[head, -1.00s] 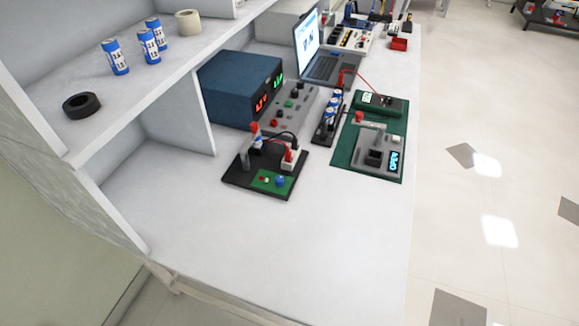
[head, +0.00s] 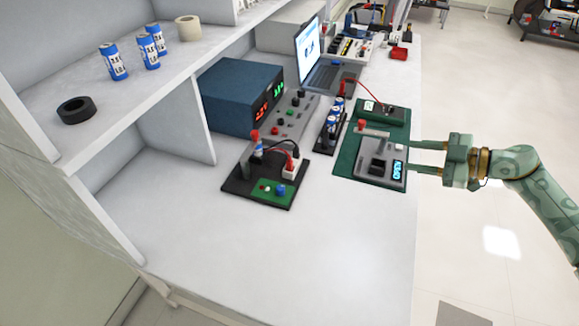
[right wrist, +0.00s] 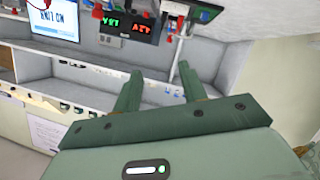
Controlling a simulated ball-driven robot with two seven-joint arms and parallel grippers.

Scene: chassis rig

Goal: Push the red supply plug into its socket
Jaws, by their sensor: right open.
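A dark board (head: 240,187) on the bench carries an upright cell with a red top (head: 255,136) and a white block (head: 291,169). My left gripper is out of view.
The grey device stands on a green mat (head: 345,165). A blue power supply (head: 238,88), a laptop (head: 322,75) and a rack of blue-white cells (head: 331,124) stand behind. A shelf (head: 115,100) overhangs at left. The front of the bench (head: 290,250) is clear.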

